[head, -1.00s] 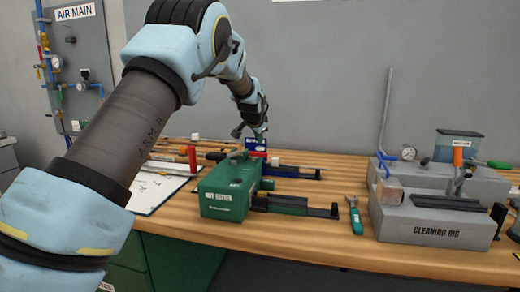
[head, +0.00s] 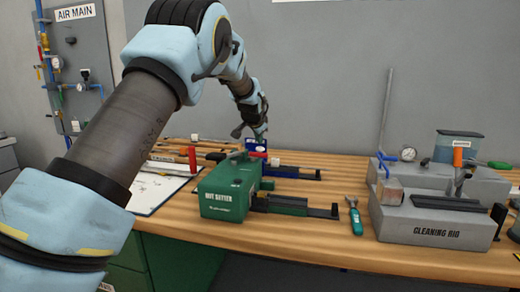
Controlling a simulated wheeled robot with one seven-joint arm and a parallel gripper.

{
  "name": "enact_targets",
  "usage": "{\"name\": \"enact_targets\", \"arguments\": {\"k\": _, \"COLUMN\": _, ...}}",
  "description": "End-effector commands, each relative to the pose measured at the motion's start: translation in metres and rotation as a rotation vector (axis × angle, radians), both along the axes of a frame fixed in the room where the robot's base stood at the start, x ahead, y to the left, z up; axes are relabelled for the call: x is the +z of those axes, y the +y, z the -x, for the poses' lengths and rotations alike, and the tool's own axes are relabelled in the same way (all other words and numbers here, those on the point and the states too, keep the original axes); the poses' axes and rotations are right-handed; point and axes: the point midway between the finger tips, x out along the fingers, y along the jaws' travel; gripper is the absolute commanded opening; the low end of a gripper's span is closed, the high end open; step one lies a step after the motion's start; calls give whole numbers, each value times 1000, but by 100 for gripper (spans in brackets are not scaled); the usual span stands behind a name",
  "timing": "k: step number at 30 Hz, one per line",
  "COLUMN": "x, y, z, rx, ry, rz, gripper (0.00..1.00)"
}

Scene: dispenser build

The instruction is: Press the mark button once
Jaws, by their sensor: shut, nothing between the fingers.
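My gripper (head: 260,133) is shut and empty. It points down at the blue device (head: 256,146) on the far part of the bench, behind the green nut setter (head: 229,192). The fingertips are at or just above the top of the blue device; I cannot tell whether they touch it. A blue and dark slide (head: 295,172) extends right from near this device. The mark button cannot be made out; it is too small or hidden at this distance.
The wooden bench (head: 300,238) also holds a grey cleaning rig (head: 440,228) at right and a teal-handled tool (head: 355,217) in the middle. A red cylinder (head: 192,159) stands left of the nut setter. The front middle of the bench is clear.

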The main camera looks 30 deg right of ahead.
Motion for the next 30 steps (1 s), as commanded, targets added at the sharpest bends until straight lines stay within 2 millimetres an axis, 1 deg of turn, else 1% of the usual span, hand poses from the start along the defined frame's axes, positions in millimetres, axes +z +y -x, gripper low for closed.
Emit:
{"name": "enact_targets", "arguments": {"k": 15, "x": 0, "y": 0, "z": 0, "rx": 0, "ry": 0, "rz": 0, "gripper": 0}}
{"name": "enact_targets", "arguments": {"k": 24, "x": -9, "y": 0, "z": 0, "rx": -1, "ry": 0, "rz": -1, "gripper": 0}}
{"name": "enact_targets", "arguments": {"k": 30, "x": -8, "y": 0, "z": 0, "rx": -1, "ry": 0, "rz": -1, "gripper": 0}}
